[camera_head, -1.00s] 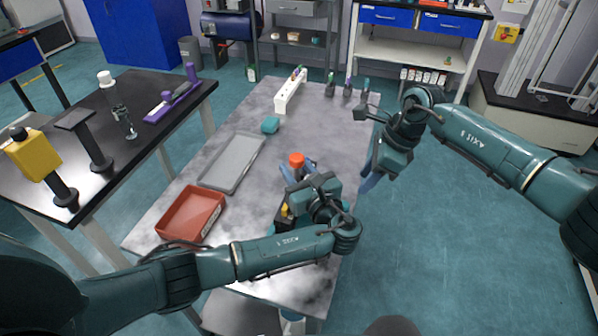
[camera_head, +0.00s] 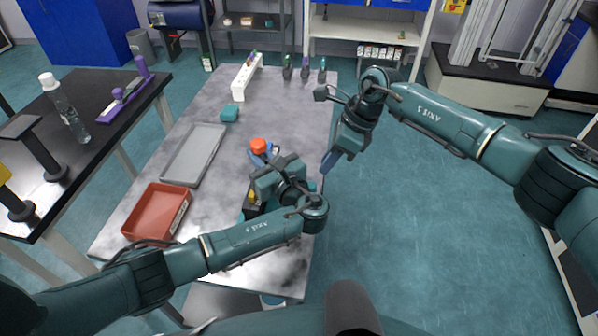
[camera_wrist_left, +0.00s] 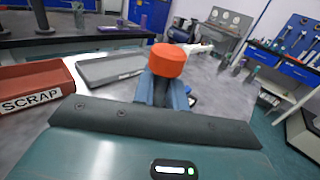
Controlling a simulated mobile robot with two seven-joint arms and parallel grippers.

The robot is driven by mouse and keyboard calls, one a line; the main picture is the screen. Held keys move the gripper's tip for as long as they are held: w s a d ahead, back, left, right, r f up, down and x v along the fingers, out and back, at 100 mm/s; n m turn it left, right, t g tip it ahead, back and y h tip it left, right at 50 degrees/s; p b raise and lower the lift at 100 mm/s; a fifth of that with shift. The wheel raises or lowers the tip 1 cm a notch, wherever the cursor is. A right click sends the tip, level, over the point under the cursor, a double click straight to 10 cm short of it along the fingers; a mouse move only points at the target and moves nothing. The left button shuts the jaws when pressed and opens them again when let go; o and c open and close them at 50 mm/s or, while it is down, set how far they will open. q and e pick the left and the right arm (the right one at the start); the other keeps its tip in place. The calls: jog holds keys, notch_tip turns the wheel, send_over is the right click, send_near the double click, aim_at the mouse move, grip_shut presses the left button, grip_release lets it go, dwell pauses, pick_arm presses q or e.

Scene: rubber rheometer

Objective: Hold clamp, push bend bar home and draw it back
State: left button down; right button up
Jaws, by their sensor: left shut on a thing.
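An orange-red knob (camera_head: 258,145) stands up from the table at my left gripper (camera_head: 266,156). In the left wrist view the knob (camera_wrist_left: 167,60) sits on a dark stem between the blue fingers (camera_wrist_left: 164,92), which are shut on it. I take it for the clamp's knob; the clamp's lower part is hidden by my gripper body. My right gripper (camera_head: 331,161) points down by the table's right edge, apart from the knob, and its opening is unclear. A small yellow part (camera_head: 251,195) shows beside my left wrist, mostly hidden. I cannot make out the bend bar.
A red tray labelled SCRAP (camera_head: 157,212) and a grey tray (camera_head: 193,155) lie left on the marbled table (camera_head: 215,250). A teal block (camera_head: 229,112), white rack (camera_head: 246,78) and several small upright tools (camera_head: 305,68) stand farther back.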

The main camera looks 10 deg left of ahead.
jog(key=s+f+m+y, duration=0.1)
jog(key=m, duration=0.1)
jog(key=s+f+m+g+y, duration=0.1)
jog(key=m, duration=0.2)
jog(key=s+f+m+y, duration=0.1)
jog(key=m, duration=0.2)
jog(key=shift+s+f, duration=0.1)
jog(key=shift+s, duration=0.1)
grip_shut()
jog(key=d+f+n+t+y, duration=0.3)
jog(key=d+n+t, duration=0.2)
jog(key=n, duration=0.5)
jog(key=s+d+f+n+t+y, duration=0.1)
jog(key=d+f+n+t+y, duration=0.3)
jog(key=d+n+t, duration=0.2)
jog(key=shift+s+d+n+y, duration=0.15)
jog(key=shift+d+n+y, duration=0.15)
jog(key=shift+d+n, duration=1.5)
jog(key=shift+a+f+n, duration=0.1)
jog(key=shift+a+n, duration=0.5)
